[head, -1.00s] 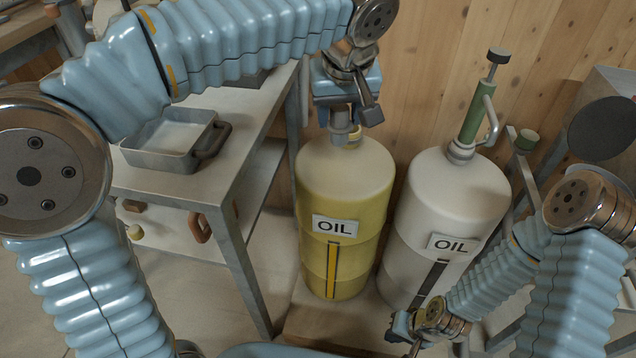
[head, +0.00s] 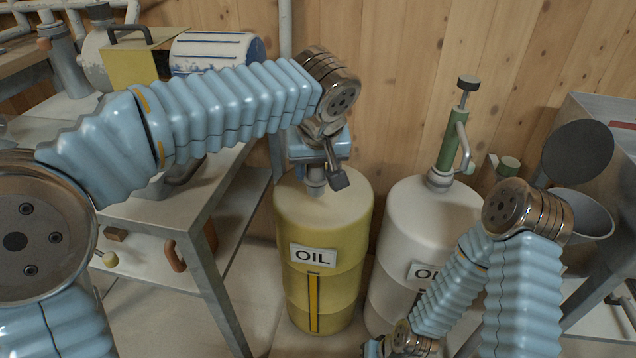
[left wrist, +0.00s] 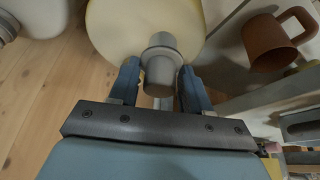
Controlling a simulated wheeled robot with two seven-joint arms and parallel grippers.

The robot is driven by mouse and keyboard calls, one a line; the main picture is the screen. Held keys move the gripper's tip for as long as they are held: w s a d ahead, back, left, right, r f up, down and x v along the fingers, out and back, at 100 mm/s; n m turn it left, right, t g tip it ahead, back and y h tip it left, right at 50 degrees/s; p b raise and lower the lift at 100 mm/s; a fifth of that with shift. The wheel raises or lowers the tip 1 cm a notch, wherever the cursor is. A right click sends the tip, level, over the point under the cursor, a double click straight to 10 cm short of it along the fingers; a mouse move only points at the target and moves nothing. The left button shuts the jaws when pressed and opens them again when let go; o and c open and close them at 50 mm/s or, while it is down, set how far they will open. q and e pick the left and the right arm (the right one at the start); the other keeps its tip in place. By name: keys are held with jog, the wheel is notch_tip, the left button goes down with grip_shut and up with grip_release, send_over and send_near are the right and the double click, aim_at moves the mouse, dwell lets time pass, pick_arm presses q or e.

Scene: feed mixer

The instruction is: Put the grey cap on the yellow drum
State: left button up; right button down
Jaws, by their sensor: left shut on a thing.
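The yellow drum (head: 322,225) stands upright on the floor with an OIL label on its front. My left gripper (head: 315,180) is over the drum's top, shut on the grey cap (head: 315,187). In the left wrist view the grey cap (left wrist: 161,68) sits between the two blue fingers, its wider rim toward the pale top of the yellow drum (left wrist: 125,22). The drum's neck is hidden, so I cannot tell whether the cap touches it. My right gripper (head: 375,348) is at the bottom edge, mostly cut off; its fingers do not show.
A white OIL drum (head: 425,215) with a green hand pump (head: 455,135) stands close on the right. A metal workbench (head: 185,225) is on the left, with a brown mug (left wrist: 272,42) near it. A wooden wall (head: 400,70) is behind.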

aim_at(321, 165)
pick_arm(q)
jog(key=shift+w+d+f, duration=0.15)
jog(key=shift+w+f, duration=0.7)
jog(key=shift+f, duration=0.15)
jog(key=shift+w+d+f, duration=0.1)
jog(key=shift+w+f, duration=0.1)
jog(key=shift+f, duration=1.65)
jog(key=shift+f+b, duration=0.15)
jog(key=shift+b, duration=0.15)
jog(key=o, duration=1.2)
jog(key=shift+r+p, duration=0.3)
jog(key=shift+r, duration=0.05)
jog(key=p+v, duration=0.1)
jog(key=v, duration=1)
jog(key=shift+s+r, duration=0.25)
jog(key=shift+r, duration=0.05)
